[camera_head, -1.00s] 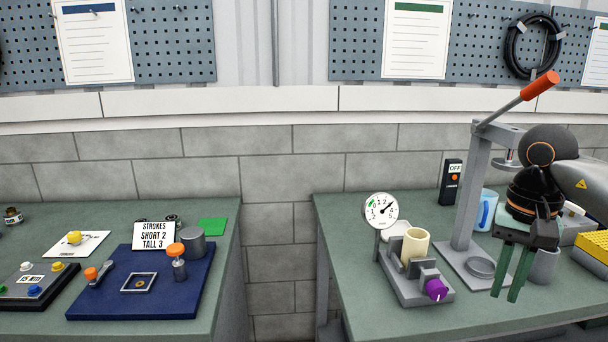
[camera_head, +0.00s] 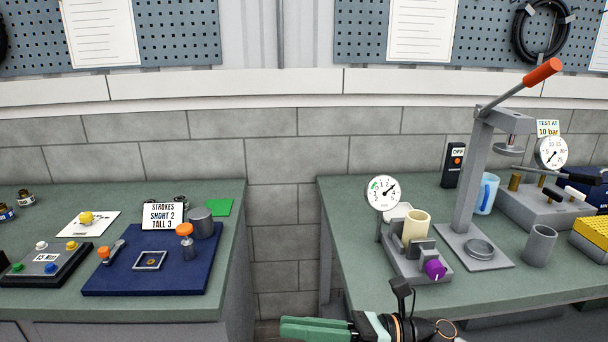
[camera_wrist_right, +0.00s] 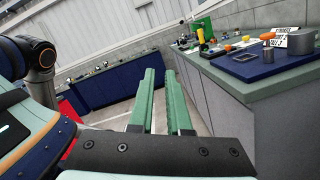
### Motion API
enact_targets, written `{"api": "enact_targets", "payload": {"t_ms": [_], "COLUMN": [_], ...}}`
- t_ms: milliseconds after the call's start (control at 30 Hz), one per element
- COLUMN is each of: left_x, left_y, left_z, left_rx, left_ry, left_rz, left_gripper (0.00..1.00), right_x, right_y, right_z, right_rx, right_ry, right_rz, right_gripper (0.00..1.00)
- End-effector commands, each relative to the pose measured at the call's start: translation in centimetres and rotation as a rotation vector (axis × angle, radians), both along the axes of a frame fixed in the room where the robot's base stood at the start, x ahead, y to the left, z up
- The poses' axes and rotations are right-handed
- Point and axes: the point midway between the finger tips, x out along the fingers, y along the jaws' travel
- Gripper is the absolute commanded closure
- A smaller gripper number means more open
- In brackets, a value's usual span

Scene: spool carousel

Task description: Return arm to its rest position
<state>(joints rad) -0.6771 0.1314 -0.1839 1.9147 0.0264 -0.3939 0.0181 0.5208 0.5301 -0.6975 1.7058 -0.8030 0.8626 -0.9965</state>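My right gripper (camera_head: 284,328) is at the bottom middle of the head view, in front of the gap between the two benches, with its green fingers pointing left. In the right wrist view, its two green fingers (camera_wrist_right: 162,76) stand a little apart with nothing between them. It touches nothing that I can see and is clear of the right bench's front edge. My left gripper is in neither view.
The right bench (camera_head: 353,208) holds a lever press (camera_head: 470,190), a gauge fixture with a cream cylinder (camera_head: 416,228), and a grey cup (camera_head: 540,245). The left bench (camera_head: 232,270) holds a blue board (camera_head: 120,278). Floor shows between the benches.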

Motion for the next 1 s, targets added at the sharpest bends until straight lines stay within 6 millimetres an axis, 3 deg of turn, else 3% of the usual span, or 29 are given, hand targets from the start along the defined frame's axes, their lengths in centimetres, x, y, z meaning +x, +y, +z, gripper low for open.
{"api": "enact_targets", "payload": {"t_ms": [167, 267, 367, 467, 567, 700, 800, 900, 933, 1000], "left_x": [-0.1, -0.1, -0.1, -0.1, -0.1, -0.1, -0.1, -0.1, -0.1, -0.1], "left_y": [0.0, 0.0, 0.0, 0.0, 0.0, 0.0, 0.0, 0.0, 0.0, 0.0], "left_z": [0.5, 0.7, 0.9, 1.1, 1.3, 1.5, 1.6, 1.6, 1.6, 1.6], "left_rx": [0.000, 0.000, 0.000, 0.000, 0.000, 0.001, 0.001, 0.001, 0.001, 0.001], "left_ry": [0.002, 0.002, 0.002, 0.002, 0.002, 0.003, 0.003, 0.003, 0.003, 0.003], "left_rz": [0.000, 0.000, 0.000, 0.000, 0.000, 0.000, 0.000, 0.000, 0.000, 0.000], "left_gripper": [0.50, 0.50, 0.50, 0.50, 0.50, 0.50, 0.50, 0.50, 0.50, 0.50], "right_x": [2.4, 3.7, 4.1, 3.1, 0.4, -5.4, -9.3, -12.1, -12.6, -13.5], "right_y": [-1.6, -3.7, -6.5, -9.4, -12.2, -15.2, -16.4, -17.0, -17.1, -17.3], "right_z": [-1.6, -4.4, -8.7, -14.1, -20.2, -27.4, -30.7, -32.6, -32.9, -33.5], "right_rx": [0.321, 0.497, 0.680, 0.872, 1.080, 1.357, 1.510, 1.613, -1.609, -1.594], "right_ry": [0.581, 0.912, 1.244, 1.572, 1.887, 2.241, 2.401, 2.495, -2.472, -2.429], "right_rz": [-0.203, -0.316, -0.429, -0.548, -0.676, -0.847, -0.946, -1.010, 1.005, 0.997], "right_gripper": [0.84, 0.84, 0.84, 0.84, 0.84, 0.84, 0.84, 0.84, 0.84, 0.84]}}
